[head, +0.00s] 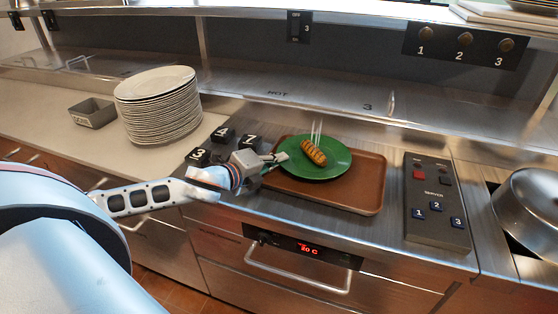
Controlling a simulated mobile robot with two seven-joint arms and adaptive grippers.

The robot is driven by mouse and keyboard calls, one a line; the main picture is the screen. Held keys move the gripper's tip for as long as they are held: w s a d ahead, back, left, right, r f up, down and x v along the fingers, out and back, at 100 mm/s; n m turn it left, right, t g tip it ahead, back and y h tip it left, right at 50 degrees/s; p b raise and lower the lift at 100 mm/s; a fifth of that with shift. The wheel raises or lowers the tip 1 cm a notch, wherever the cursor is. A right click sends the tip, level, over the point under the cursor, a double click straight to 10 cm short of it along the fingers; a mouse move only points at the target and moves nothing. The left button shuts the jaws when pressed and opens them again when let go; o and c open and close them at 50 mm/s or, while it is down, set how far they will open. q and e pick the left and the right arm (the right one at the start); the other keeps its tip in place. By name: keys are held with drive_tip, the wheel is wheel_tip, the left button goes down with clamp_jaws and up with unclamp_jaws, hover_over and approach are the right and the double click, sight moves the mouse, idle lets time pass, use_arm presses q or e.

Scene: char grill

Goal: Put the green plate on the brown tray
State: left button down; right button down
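The green plate (333,171) lies over the back left part of the brown tray (345,195), and its far left rim reaches past the tray's edge. Whether it rests fully on the tray or is slightly raised, I cannot tell. A browned, grill-marked piece of food (314,152) lies on the plate, with light steam-like streaks above it. My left gripper (279,158) is at the plate's left rim, its fingertips at or touching it. I cannot tell whether the fingers are closed on the rim. My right gripper is out of view.
A tall stack of white plates (158,105) and a grey container (93,112) stand on the left counter. Black numbered blocks (223,134) sit close behind my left gripper. A server button panel (436,203) and a metal dome (527,205) are to the right. A steel shelf overhangs the back.

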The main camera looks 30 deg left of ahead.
use_arm(q)
drive_tip(key=shift+r, duration=0.1)
drive_tip(key=c, duration=2.7)
unclamp_jaws()
drive_tip(key=shift+f, duration=0.25)
drive_tip(key=shift+c, duration=0.2)
drive_tip(key=shift+o, duration=0.9)
drive_tip(key=shift+s+r, duration=0.1)
drive_tip(key=shift+r, duration=0.05)
drive_tip(key=v, duration=0.6)
drive_tip(key=shift+s, duration=0.15)
drive_tip(key=shift+p+v, duration=0.85)
drive_tip(key=shift+v, duration=1.9)
drive_tip(key=shift+r, duration=0.1)
